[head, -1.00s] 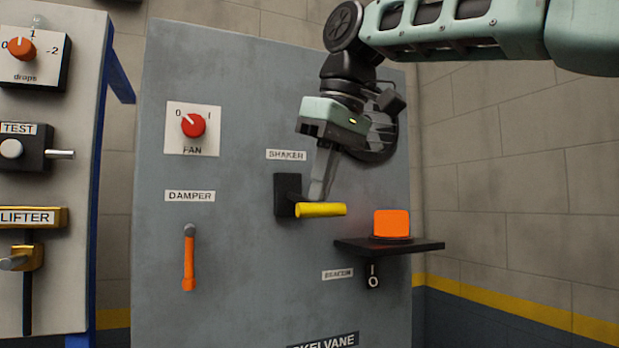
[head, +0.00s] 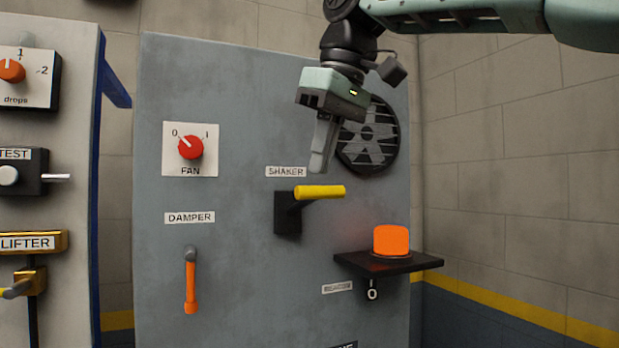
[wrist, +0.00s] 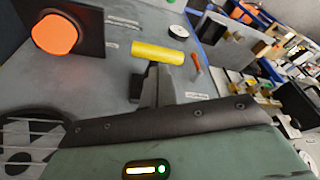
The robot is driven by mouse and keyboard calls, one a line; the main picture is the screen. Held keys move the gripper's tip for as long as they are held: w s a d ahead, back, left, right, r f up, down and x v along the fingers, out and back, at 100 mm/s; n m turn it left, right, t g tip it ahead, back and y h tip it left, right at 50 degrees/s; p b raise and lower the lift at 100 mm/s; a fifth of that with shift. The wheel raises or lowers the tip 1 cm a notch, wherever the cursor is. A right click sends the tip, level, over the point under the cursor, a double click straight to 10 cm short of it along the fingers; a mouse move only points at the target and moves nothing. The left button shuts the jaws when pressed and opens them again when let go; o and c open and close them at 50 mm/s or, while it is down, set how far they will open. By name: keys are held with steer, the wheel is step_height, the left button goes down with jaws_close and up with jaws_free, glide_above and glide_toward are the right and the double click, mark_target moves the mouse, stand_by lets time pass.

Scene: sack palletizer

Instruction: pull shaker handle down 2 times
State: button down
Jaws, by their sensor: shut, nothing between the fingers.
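The shaker handle (head: 320,192) is a yellow bar on a black bracket (head: 288,214), under the SHAKER label on the grey panel (head: 240,100). The bar now sits at the upper part of the bracket. My gripper (head: 318,170) is shut and empty, pointing down just above the yellow bar; a small gap seems to show between them. In the wrist view the yellow handle (wrist: 157,53) lies just beyond my shut fingers (wrist: 150,85).
An orange beacon (head: 391,240) stands on a black shelf (head: 420,260) right of and below the handle. A red fan knob (head: 190,146) and an orange damper lever (head: 190,285) are on the left. A round vent (head: 370,140) is behind my gripper.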

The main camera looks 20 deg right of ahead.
steer(key=shift+r, duration=0.15)
stand_by(0.4)
steer(key=s+r, duration=0.2)
steer(key=s, duration=0.1)
steer(key=s+r, duration=0.1)
steer(key=s, duration=0.1)
stand_by(0.4)
stand_by(0.4)
